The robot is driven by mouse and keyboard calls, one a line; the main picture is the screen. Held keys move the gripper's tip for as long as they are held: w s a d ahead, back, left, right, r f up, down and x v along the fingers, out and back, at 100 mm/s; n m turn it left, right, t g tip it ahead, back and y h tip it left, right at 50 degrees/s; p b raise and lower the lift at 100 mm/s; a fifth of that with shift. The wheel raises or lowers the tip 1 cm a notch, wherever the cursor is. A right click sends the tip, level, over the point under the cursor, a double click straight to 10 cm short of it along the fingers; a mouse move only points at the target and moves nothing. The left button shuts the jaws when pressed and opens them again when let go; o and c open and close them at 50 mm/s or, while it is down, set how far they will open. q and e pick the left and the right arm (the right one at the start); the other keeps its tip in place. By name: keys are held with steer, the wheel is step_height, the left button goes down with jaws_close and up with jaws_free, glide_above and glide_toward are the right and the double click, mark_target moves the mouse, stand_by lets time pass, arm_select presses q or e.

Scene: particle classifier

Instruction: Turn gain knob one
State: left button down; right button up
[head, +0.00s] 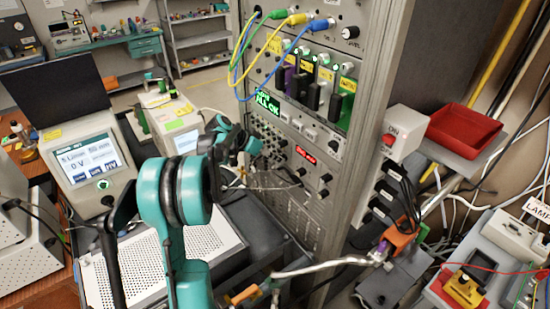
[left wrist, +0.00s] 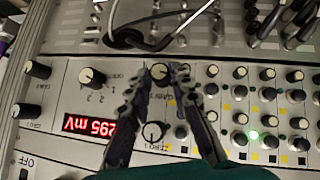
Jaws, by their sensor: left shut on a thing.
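My left gripper (head: 268,173) reaches in front of the instrument rack in the head view. In the left wrist view the fingers of this gripper (left wrist: 164,73) are closed around a round, pale-topped knob, gain knob one (left wrist: 160,71), on the light grey panel (left wrist: 60,85). The fingers cover its sides and part of its lettering. The printed label is too blurred to read for certain. Another knob (left wrist: 154,133) shows between the fingers lower down. My right gripper is in neither view.
A red display (left wrist: 88,125) and several other knobs sit beside the fingers. Many small knobs fill the panel's right side in the wrist view. Yellow, green and blue cables (head: 275,42) hang higher on the rack. A red tray (head: 464,134) stands at the right.

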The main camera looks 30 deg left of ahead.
arm_select(q)
steer(key=shift+f, duration=0.1)
steer(key=c, duration=1.3)
jaws_free()
steer(key=shift+c, duration=0.2)
steer(key=v, duration=1.2)
